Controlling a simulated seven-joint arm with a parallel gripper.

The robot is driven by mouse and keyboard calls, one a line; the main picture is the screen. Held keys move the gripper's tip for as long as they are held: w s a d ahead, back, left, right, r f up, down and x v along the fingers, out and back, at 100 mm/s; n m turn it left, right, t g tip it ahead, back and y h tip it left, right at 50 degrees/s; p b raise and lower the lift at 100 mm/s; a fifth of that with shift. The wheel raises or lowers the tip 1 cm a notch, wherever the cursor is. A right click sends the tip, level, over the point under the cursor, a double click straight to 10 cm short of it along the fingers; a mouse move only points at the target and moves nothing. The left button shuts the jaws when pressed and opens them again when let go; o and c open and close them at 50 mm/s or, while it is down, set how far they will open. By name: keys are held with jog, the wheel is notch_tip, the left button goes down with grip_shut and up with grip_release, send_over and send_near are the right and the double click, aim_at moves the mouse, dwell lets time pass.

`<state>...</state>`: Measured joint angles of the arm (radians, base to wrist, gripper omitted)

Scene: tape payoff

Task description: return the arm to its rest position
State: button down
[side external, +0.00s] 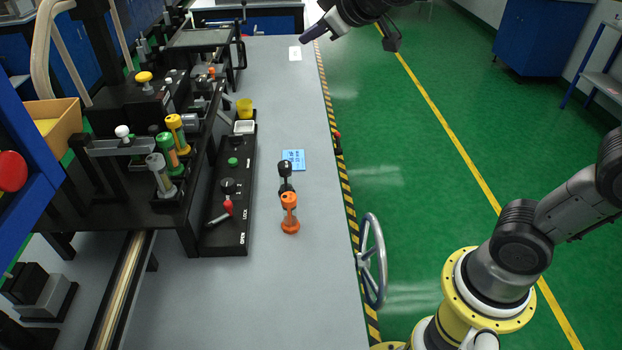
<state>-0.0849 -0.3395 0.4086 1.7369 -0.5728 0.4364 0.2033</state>
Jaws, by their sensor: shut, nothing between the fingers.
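My gripper (314,32) is at the top middle of the side external view, above the far right edge of the grey bench (305,265). Its fingers look closed together, and nothing shows between them. It is apart from everything on the bench. My arm reaches in from the right; part of it is outside the top of the picture.
An orange spool-shaped piece (290,213) and a black knob (285,172) stand mid-bench near a blue note (293,159). A black control panel (245,190) and machine lie left. A handwheel (372,262) juts from the right edge. Green floor (400,150) is clear.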

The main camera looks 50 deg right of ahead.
jog(key=s+d+m, duration=0.2)
jog(key=s, duration=0.9)
jog(key=s+a+f+g+y, duration=0.1)
jog(key=s+f+g, duration=0.1)
jog(key=s+f, duration=0.4)
jog(key=s+a+f+m+g+y, duration=0.1)
jog(key=s+a+f+g, duration=0.1)
jog(key=s+f, duration=0.4)
jog(key=s+g, duration=0.1)
jog(key=s, duration=0.4)
jog(key=shift+s+a+f, duration=0.15)
jog(key=shift+s, duration=0.1)
